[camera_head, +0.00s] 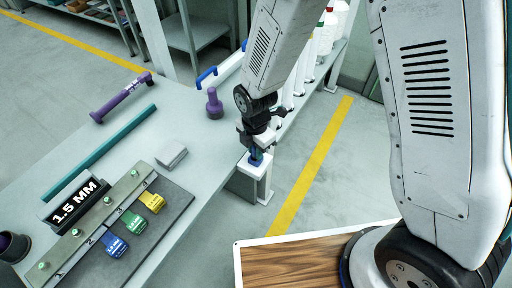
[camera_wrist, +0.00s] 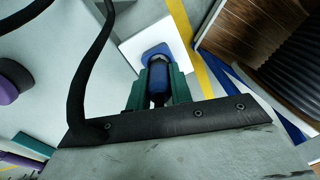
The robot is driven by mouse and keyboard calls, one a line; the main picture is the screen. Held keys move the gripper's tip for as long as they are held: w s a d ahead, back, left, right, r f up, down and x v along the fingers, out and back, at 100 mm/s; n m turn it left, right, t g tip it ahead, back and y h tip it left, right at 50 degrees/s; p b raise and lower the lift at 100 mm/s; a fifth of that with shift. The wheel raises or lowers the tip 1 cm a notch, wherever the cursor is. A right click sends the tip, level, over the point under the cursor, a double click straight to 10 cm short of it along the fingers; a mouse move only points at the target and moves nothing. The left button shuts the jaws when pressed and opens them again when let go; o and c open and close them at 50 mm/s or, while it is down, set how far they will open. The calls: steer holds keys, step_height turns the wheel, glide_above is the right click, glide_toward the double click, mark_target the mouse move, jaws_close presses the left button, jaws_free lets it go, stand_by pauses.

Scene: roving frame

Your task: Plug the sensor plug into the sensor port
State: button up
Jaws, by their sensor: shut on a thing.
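My gripper (camera_head: 257,149) is at the right edge of the workbench, pointing down over a white block on a post. In the wrist view its teal fingers (camera_wrist: 158,84) are shut on a blue cylindrical plug (camera_wrist: 159,80). The plug also shows as a small blue part in the head view (camera_head: 256,157). The white block (camera_head: 246,168), which looks like the sensor port, shows as a white square plate (camera_wrist: 131,47) past the fingertips. A blue angular part (camera_wrist: 154,51) lies at the plug's far end against the plate. I cannot tell whether the plug is seated or just above.
The workbench (camera_head: 190,220) carries a board with blue, green and yellow tags (camera_head: 133,222), a "1.5 MM" block (camera_head: 76,204), a teal bar (camera_head: 100,152), a purple handle (camera_head: 121,98) and a purple knob (camera_head: 214,104). White bottles (camera_head: 325,35) stand behind my arm. A black cable (camera_wrist: 85,70) crosses the wrist view.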

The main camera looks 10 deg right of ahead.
steer(key=shift+f, duration=0.7)
steer(key=o, duration=1)
steer(key=shift+r, duration=0.15)
step_height(320, 180, up, 8)
steer(key=shift+f, duration=0.2)
